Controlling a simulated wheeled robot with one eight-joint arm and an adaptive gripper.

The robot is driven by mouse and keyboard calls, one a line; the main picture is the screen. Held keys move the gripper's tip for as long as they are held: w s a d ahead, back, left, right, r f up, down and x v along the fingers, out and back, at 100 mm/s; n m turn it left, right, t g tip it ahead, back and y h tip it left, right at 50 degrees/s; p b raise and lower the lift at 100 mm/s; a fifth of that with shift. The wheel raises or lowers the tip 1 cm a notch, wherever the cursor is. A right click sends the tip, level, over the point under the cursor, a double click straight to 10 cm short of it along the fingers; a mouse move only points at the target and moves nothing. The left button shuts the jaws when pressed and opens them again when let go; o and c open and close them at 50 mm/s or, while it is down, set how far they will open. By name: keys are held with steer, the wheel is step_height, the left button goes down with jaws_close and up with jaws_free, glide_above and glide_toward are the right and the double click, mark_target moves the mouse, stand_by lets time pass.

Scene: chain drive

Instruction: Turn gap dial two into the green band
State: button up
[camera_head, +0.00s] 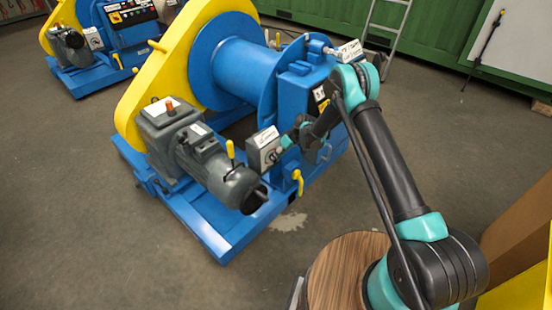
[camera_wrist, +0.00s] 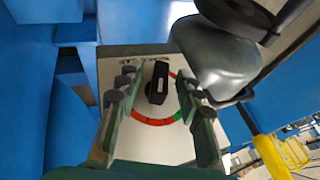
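A dial plate (camera_wrist: 130,145) with a black knob (camera_wrist: 158,88) fills the middle of the wrist view; its printed label is upside down and its number unreadable. A red arc (camera_wrist: 152,121) curves below the knob, with a short green band (camera_wrist: 178,116) at its right end. The knob stands nearly upright in that view; which end points is unclear. My gripper (camera_wrist: 157,92) is open, with dark-tipped fingers on either side of the knob and gaps showing between. In the head view my gripper (camera_head: 285,143) is at a grey box (camera_head: 264,150) on the blue winch frame; its dial is too small to read.
The grey motor (camera_head: 220,172) stands left of the box, and a grey rounded body (camera_wrist: 215,60) is close right of my fingers. A yellow-handled lever (camera_head: 298,181) is below the gripper. Another labelled box (camera_head: 349,51) sits higher up. Floor in front is clear.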

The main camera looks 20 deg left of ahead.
jaws_close()
steer(key=shift+t, duration=0.3)
steer(key=t+h, duration=0.1)
steer(key=t, duration=0.1)
steer(key=n+t+h, duration=0.1)
steer(key=t, duration=0.1)
steer(key=shift+s+a+r, duration=0.1)
steer(key=shift+s+a, duration=0.05)
steer(key=shift+s, duration=0.2)
steer(key=t+h, duration=0.1)
steer(key=t, duration=0.2)
steer(key=n+t+h, duration=0.1)
steer(key=t, duration=0.1)
steer(key=shift+s+t, duration=0.2)
steer(key=shift+t, duration=0.2)
jaws_free()
stand_by(0.4)
